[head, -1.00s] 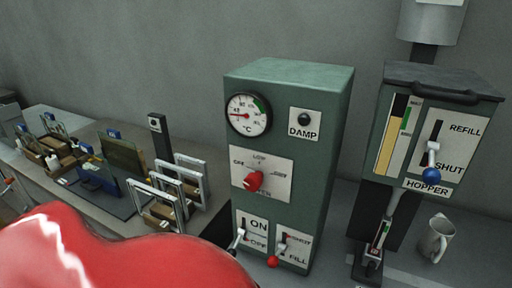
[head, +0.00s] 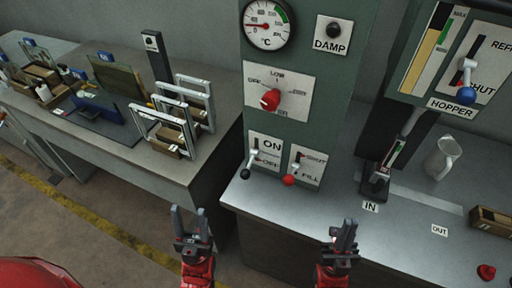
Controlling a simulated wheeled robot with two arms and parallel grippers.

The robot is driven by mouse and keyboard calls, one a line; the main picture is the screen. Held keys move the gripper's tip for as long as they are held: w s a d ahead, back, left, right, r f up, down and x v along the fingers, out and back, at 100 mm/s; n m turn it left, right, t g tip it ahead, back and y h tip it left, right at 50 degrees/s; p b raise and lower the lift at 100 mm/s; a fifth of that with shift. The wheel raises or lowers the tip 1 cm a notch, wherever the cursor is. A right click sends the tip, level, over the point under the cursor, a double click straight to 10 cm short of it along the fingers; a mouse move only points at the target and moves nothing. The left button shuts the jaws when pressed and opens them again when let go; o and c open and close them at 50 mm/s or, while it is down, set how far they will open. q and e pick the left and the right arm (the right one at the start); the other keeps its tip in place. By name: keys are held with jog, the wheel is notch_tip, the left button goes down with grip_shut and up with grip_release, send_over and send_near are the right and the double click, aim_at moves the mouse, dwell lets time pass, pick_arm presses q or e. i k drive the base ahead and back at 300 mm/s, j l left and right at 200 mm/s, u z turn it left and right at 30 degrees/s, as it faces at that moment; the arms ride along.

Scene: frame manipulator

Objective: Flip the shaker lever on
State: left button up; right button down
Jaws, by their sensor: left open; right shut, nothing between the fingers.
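No label reading "shaker" is visible. A lever with a black ball (head: 245,174) sits on an ON/OFF plate (head: 266,147) low on the green cabinet (head: 340,85), its ball down at the OFF end. Beside it, a lever with a red ball (head: 289,181) sits on a SHUT/FILL plate (head: 311,160), down near FILL. My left gripper (head: 188,210) is open and empty, in front of the bench edge, below and left of the ON/OFF lever. My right gripper (head: 345,225) is shut and empty, below and right of both levers. Neither touches a lever.
A red dial (head: 270,99) and a gauge (head: 268,26) are above. The hopper box (head: 415,60) has a blue-ball lever (head: 467,95). Metal frames (head: 163,130) stand on the left table (head: 205,170).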

aim_at(245, 174)
jog(key=j+z, duration=0.15)
jog(key=j, duration=0.4)
jog(key=j+z, duration=0.15)
jog(key=j, duration=0.4)
jog(key=j+z, duration=0.15)
jog(key=j, duration=0.4)
jog(key=k+j+z, duration=0.1)
jog(key=j, duration=0.45)
jog(key=k+j+z, duration=0.15)
jog(key=j, duration=0.4)
jog(key=i+l, duration=0.35)
jog(key=l, duration=0.1)
